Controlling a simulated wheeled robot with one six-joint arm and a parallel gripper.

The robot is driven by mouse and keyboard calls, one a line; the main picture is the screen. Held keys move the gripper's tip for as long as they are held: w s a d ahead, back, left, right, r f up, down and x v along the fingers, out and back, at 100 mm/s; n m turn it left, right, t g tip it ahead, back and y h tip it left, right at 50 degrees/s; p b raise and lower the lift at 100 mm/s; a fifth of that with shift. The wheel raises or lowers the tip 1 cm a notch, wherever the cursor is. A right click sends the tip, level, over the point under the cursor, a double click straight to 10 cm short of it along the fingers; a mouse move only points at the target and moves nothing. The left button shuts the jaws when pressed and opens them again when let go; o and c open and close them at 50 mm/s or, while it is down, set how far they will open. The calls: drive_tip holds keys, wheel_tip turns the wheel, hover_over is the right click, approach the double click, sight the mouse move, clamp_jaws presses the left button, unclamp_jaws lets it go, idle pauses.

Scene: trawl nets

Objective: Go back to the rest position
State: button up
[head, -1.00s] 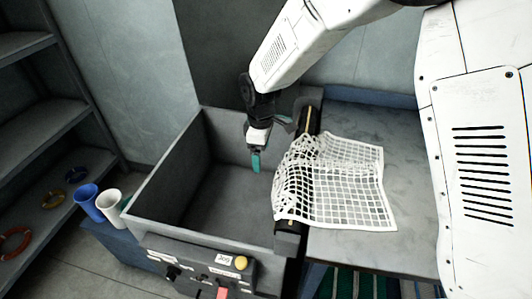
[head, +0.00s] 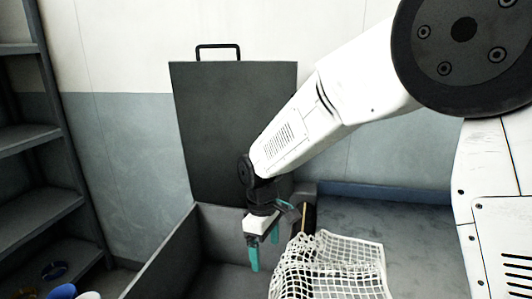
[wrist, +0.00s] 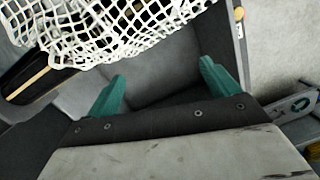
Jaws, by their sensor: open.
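My gripper (head: 264,250) hangs above the grey open bin, its two teal fingers apart with nothing between them. In the wrist view the gripper (wrist: 160,85) also shows its teal fingers spread over the bin's inside. A white net (head: 335,262) lies just right of the gripper in the head view, draped over a dark roller and the grey table. In the wrist view the net (wrist: 110,30) crosses the upper left, apart from the fingers. The lower part of the net is cut off in the head view.
The bin (head: 160,256) has a raised dark lid (head: 232,125) with a handle behind it. A grey table (head: 395,225) lies right of the roller. Grey shelves (head: 50,200) stand at the left. The tops of a blue cup (head: 62,291) and a white cup show at the bottom left.

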drive_tip(key=s+d+r+m+t, duration=0.1)
drive_tip(key=s+d+r+m, duration=0.5)
drive_tip(key=s+d, duration=0.7)
drive_tip(key=s+d+r+m+t, duration=0.1)
drive_tip(key=s+d+r+m, duration=0.6)
drive_tip(key=s+d, duration=0.6)
wheel_tip(320, 180, up, 3)
drive_tip(key=shift+d+f+t+y, duration=0.2)
drive_tip(key=shift+d+t+y, duration=0.15)
drive_tip(key=shift+d, duration=0.2)
